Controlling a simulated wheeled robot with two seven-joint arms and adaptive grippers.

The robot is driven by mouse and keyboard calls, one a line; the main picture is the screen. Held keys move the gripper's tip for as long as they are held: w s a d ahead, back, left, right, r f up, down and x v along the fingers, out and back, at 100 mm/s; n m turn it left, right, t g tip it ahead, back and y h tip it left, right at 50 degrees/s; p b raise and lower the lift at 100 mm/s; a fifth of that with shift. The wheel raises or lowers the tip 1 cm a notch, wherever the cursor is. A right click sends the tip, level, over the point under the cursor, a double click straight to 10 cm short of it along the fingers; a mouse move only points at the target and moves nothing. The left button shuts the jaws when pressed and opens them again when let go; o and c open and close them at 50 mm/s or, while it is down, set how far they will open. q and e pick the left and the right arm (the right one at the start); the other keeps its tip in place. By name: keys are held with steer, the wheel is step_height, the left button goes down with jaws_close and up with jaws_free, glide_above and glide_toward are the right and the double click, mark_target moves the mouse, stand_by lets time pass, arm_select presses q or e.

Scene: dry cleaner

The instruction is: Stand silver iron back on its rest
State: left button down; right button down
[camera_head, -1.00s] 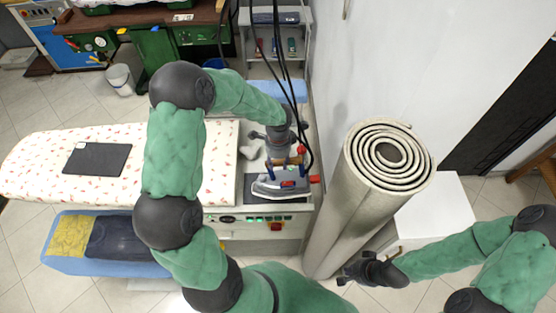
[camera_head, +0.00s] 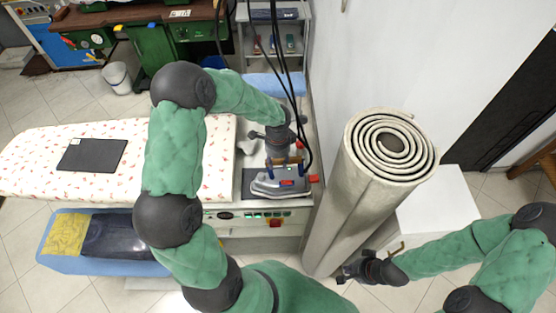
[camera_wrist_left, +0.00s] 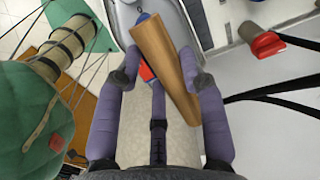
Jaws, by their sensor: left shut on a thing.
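The silver iron (camera_head: 265,187) is flat over the dark rest pad (camera_head: 249,178) at the right end of the ironing table. Whether its sole touches the pad everywhere I cannot tell. My left gripper (camera_head: 284,162) comes down from above and is shut on the iron's wooden handle. In the left wrist view the brown handle (camera_wrist_left: 165,65) lies between the fingers (camera_wrist_left: 162,80), with the silver body (camera_wrist_left: 128,14) beyond. My right gripper (camera_head: 345,272) hangs away from the table, low beside the rolled carpet; its finger opening is too small to judge.
A tall rolled carpet (camera_head: 350,190) stands right of the table. Black cables (camera_head: 281,60) hang down beside the iron. A red part (camera_head: 313,179) is at the table's right edge. The patterned ironing board (camera_head: 60,180) carries a dark flat pad (camera_head: 92,155).

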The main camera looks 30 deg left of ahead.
arm_select(q)
steer(key=shift+s+f, duration=0.45)
steer(key=shift+s, duration=0.05)
steer(key=c, duration=0.8)
jaws_free()
steer(key=shift+o, duration=0.7)
steer(key=shift+w+a+r, duration=0.1)
steer(key=shift+w+a, duration=0.05)
steer(key=shift+a, duration=0.2)
steer(key=shift+d+r, duration=0.1)
steer(key=shift+d, duration=0.1)
